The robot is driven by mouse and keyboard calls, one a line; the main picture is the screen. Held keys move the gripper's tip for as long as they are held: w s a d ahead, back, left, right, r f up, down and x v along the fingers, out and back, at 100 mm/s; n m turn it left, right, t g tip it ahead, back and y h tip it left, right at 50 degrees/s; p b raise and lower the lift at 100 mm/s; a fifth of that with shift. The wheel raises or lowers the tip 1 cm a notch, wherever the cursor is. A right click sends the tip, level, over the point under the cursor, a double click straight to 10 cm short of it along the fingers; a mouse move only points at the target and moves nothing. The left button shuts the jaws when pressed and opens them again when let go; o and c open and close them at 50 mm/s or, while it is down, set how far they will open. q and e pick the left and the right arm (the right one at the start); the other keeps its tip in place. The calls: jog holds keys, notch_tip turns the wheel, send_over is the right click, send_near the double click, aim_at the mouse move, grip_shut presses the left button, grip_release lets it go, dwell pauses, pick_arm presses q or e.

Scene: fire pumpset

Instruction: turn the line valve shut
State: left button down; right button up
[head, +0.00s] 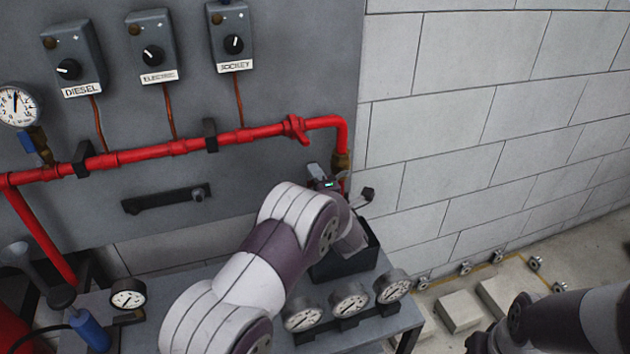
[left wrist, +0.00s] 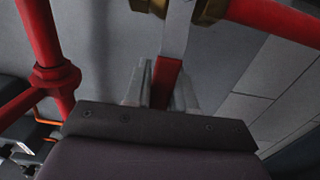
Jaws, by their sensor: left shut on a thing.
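The line valve's brass body (head: 341,160) sits on the red pipe below its right-hand elbow. In the left wrist view the brass body (left wrist: 208,10) is at the top edge, and a pale metal lever (left wrist: 178,45) runs down from it to a red grip (left wrist: 166,82). My left gripper (left wrist: 162,88) is shut on this red grip, with a finger on each side. In the head view my left gripper (head: 325,182) is just below the brass body, and my arm hides the lever. My right arm is at the lower right; its gripper's jaws are not clear.
A red pipe (head: 180,147) crosses the grey panel under several labelled switch boxes. A black bin (head: 345,262) and several gauges (head: 349,299) stand on the bench below my left arm. A block wall (head: 480,120) is at the right. Pale blocks (head: 460,309) lie on the floor.

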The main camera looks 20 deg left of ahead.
pick_arm(q)
jog(key=c, duration=1.3)
grip_release()
jog(key=shift+d+f, duration=0.1)
jog(key=shift+o, duration=1.4)
jog(key=shift+w+d, duration=0.1)
jog(key=b+v, duration=0.1)
jog(key=v, duration=1.1)
jog(key=shift+s+d+b, duration=0.2)
jog(key=shift+s+b, duration=0.1)
